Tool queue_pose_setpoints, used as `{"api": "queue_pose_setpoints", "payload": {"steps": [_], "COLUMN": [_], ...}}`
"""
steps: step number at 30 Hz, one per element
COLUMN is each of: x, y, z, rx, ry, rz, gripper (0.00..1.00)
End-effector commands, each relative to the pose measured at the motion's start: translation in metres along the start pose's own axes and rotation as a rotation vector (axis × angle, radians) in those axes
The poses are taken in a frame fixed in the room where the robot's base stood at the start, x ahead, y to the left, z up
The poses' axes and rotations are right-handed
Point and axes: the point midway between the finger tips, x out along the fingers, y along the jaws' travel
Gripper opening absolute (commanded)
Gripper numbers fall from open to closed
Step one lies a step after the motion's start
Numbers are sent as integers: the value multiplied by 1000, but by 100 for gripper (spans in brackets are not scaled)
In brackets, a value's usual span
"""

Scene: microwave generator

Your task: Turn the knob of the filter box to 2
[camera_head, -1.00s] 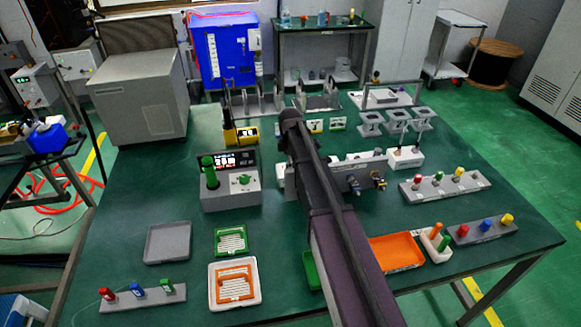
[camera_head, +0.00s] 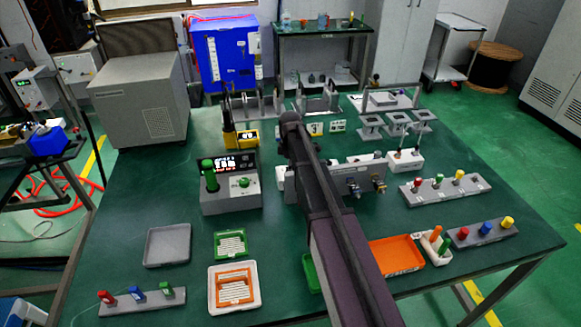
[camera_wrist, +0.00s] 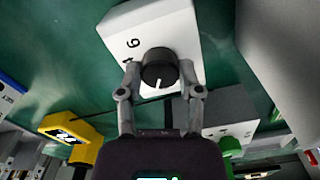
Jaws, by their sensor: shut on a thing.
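The filter box (camera_wrist: 178,25) is a white box in the upper middle of the wrist view, with dark printed marks that look like a 6 and a 4 on its face. Its round black knob (camera_wrist: 158,66) has a white pointer line, which points towards the bottom of the wrist view. My gripper (camera_wrist: 159,78) has one finger on each side of the knob and is shut on it. Other marks around the knob, including any 2, are hidden or unreadable. In the head view my arm covers the gripper and most of the box.
A grey device with a green knob (camera_head: 244,182) and a green-handled tool stands left of my arm on the green table. A yellow box (camera_wrist: 72,133) lies near the gripper. Trays, including an orange one (camera_head: 398,255), and peg racks fill the table front.

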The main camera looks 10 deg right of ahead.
Motion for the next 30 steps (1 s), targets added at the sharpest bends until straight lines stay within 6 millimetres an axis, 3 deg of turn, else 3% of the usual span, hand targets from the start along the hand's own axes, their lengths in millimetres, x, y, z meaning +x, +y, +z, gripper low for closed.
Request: {"api": "queue_pose_setpoints", "payload": {"steps": [30], "x": [0], "y": [0], "z": [0], "rx": [628], "ry": [0], "rz": [-1], "gripper": [0]}}
